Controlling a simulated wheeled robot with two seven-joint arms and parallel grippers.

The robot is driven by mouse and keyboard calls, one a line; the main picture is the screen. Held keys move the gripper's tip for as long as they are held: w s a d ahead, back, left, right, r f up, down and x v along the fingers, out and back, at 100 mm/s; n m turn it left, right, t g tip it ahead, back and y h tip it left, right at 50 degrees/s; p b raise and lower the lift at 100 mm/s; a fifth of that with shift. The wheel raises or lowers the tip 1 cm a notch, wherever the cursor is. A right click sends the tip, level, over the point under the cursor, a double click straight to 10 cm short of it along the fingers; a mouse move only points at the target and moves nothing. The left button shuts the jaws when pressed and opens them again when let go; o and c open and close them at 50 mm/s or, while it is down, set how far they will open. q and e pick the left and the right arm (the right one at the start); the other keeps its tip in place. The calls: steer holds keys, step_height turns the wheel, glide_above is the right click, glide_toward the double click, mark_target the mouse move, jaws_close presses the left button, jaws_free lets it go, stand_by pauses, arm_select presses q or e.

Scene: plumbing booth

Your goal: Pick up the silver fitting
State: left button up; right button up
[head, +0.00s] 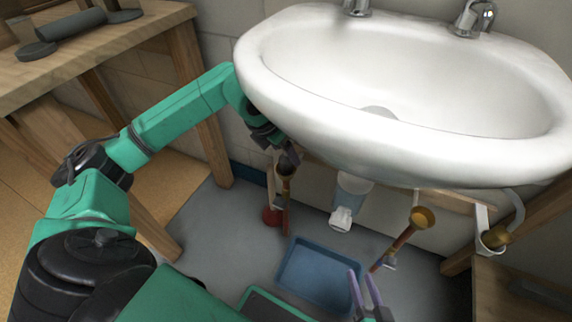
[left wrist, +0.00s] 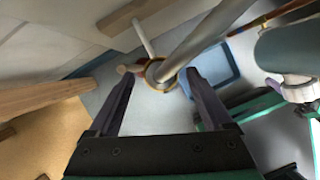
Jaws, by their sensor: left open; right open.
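I cannot tell for certain which piece is the silver fitting. A pale, shiny fitting (head: 341,218) hangs below the basin on the drain; it also shows at the right of the left wrist view (left wrist: 298,90). My left gripper (head: 290,155) is under the basin's left side, by a dark-topped copper pipe (head: 286,190). In the left wrist view my left gripper (left wrist: 159,76) is open, its fingers either side of a brass ring (left wrist: 156,74) at the end of a grey pipe (left wrist: 205,42). Contact cannot be told. My right gripper (head: 363,275) is open and empty, low in the middle.
The white basin (head: 440,140) overhangs the work area. A blue tray (head: 310,270) lies on the floor below. A copper pipe with a brass end (head: 422,218) leans at right, near a brass piece (head: 495,237) in a white holder. A wooden bench (head: 110,45) stands left.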

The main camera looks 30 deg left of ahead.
mark_target(285, 155)
arm_select(q)
steer(key=x, duration=0.2)
steer(key=shift+f+b, duration=0.4)
steer(key=shift+f, duration=0.2)
steer(key=shift+r, duration=0.15)
arm_select(e)
step_height(285, 155, down, 2)
arm_select(q)
jaws_close()
